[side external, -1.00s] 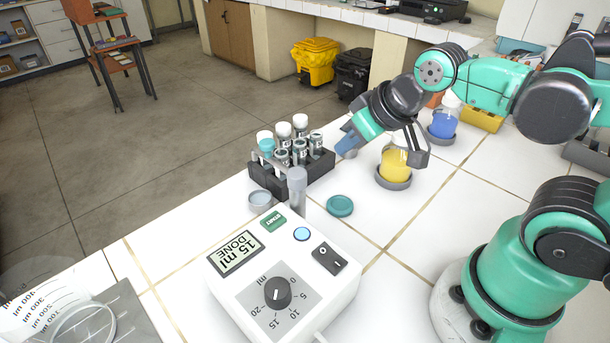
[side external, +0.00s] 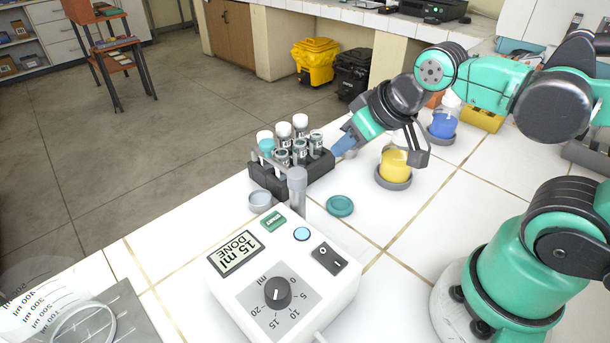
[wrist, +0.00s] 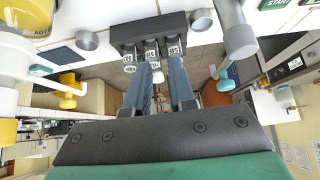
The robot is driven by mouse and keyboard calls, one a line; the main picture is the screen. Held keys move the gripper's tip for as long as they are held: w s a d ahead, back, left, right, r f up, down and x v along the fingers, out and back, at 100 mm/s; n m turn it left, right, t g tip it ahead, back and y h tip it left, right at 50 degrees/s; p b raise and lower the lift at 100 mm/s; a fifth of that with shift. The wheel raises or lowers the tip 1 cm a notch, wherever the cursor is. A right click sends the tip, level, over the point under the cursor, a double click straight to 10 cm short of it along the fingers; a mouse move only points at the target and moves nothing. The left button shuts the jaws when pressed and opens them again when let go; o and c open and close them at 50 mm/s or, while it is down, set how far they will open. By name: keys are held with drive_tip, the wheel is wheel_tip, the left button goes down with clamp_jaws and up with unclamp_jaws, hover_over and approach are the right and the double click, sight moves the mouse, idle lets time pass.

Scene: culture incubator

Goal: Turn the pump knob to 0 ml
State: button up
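The pump (side external: 225,285) is a white box at the bottom middle of the side external view. Its dark round knob (side external: 277,292) sits on a grey dial marked 0, 5, 10, 15 and 20 ml. The knob's white mark appears to point toward 15. The pump display (side external: 236,254) reads "15 ml DONE". My gripper (side external: 345,146) is beside the tube rack, behind and well away from the knob. The knob is not seen in the wrist view.
A black rack (side external: 265,180) with several tubes stands left of my gripper. A separate clear tube (side external: 298,198) stands between rack and pump. A teal lid (side external: 340,206) lies on the bench. A yellow-liquid flask (side external: 396,166) stands under my wrist. Bench right of the pump is clear.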

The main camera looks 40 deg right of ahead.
drive_tip(key=o, duration=0.4)
drive_tip(key=shift+r, duration=0.3)
drive_tip(key=shift+c, duration=0.2)
drive_tip(key=shift+o, duration=1.3)
wheel_tip(320, 180, up, 5)
drive_tip(key=shift+f, duration=0.1)
drive_tip(key=m+g, duration=0.7)
drive_tip(key=m, duration=0.1)
hover_over(277, 288)
wheel_tip(277, 288, down, 4)
drive_tip(key=shift+r, duration=0.1)
drive_tip(key=shift+f, duration=3.1)
drive_tip(key=shift+n, duration=0.3)
clamp_jaws()
